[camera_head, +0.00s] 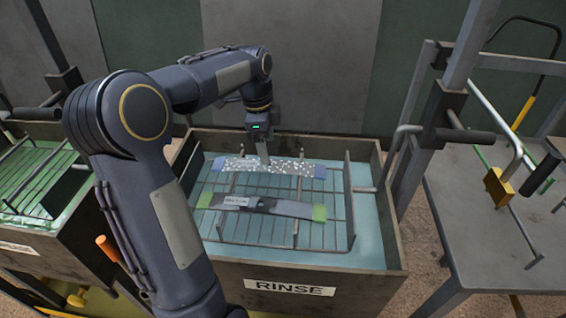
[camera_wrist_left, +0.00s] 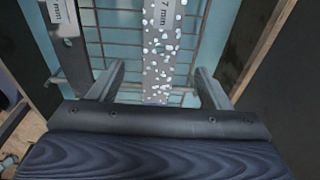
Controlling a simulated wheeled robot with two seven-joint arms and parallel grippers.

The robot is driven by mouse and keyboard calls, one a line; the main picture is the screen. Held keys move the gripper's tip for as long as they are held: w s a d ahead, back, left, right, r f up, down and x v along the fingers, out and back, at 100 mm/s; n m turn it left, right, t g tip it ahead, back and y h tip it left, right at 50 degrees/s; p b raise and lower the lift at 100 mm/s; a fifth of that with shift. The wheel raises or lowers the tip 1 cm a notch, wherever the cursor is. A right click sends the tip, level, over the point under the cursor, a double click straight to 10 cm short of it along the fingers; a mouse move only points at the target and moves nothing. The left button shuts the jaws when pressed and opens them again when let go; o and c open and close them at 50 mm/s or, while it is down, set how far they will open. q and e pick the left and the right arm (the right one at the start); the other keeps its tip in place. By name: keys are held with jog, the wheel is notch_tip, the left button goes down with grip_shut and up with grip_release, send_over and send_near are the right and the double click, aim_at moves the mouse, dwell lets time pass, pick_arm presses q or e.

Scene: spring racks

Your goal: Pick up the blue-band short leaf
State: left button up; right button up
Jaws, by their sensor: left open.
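The blue-band leaf (camera_head: 287,167) lies across the wire rack in the rinse tank, with blue ends and a middle speckled with white dots. My left gripper (camera_head: 264,158) points down over its middle. In the left wrist view the gripper (camera_wrist_left: 158,82) is open, with one finger on each side of the speckled leaf (camera_wrist_left: 162,48). No clear grip shows, and I cannot tell how far the fingertips are above the leaf. My right gripper is not in view.
A green-band leaf (camera_head: 290,208) with a label lies nearer on the same rack (camera_head: 320,236). The tank marked RINSE (camera_head: 350,283) has raised walls. Another tank (camera_head: 45,240) stands left, and a grey table (camera_head: 480,220) with a clamp frame stands right.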

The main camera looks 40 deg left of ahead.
aim_at(269, 167)
pick_arm(q)
notch_tip(269, 167, down, 6)
jog(key=shift+f, duration=0.1)
jog(key=c, duration=1.3)
jog(key=shift+w, duration=0.1)
jog(key=shift+c, duration=0.3)
jog(key=shift+r, duration=0.25)
